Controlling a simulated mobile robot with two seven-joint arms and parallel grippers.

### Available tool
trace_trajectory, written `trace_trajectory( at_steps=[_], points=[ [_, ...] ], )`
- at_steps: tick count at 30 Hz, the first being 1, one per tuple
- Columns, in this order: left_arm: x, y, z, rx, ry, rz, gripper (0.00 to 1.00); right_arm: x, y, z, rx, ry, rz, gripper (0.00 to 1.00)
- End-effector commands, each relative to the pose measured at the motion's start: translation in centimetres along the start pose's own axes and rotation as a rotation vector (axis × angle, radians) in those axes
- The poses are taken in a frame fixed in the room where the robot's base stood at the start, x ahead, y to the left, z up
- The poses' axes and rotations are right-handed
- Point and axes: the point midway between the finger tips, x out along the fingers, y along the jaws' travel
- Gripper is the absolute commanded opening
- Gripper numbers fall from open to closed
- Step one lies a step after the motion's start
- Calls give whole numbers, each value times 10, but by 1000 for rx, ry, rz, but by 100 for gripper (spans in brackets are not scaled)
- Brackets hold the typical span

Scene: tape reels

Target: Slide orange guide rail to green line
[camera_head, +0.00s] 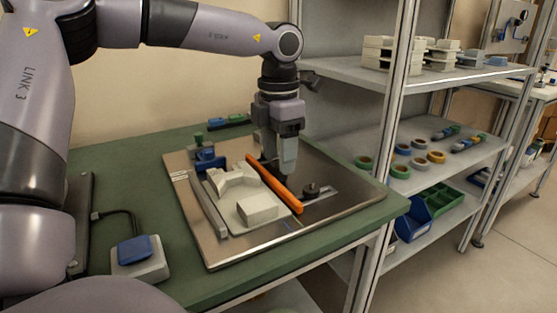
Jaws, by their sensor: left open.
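The orange guide rail (278,187) is a long bar lying slantwise on the metal plate (225,249), along the right side of a pale block fixture (237,190). My left gripper (268,176) points down at the rail's far half, its fingers open. The fingertips are close to the rail, on its far right side; I cannot tell whether they touch it. My right gripper is not in view.
A dark round knob (311,189) on a slotted strip stands right of the rail. A grey rail (207,205) and blue clamp (209,159) are on the left. A blue-topped switch box (136,250) sits front left. Shelves with tape rolls (400,171) stand right.

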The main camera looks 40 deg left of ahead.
Motion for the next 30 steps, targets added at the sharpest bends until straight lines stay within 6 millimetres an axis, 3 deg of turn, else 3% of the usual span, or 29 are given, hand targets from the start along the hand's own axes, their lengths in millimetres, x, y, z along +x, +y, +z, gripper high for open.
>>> trace_trajectory(
  at_steps=[3, 11, 12, 17, 18, 30],
  points=[
    [9, 0, 0, 0, -2, 0, 57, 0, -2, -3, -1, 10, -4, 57],
    [11, 0, 0, -1, -2, 0, 57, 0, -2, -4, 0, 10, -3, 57],
    [11, 0, 0, -1, -2, 0, 54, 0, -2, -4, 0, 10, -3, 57],
    [10, 0, 0, -1, -2, 0, 2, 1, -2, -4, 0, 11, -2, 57],
    [10, 0, 0, -1, -2, 0, 0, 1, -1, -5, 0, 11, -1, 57],
    [10, 0, -6, -2, -3, 0, 0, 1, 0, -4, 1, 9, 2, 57]
  ],
)
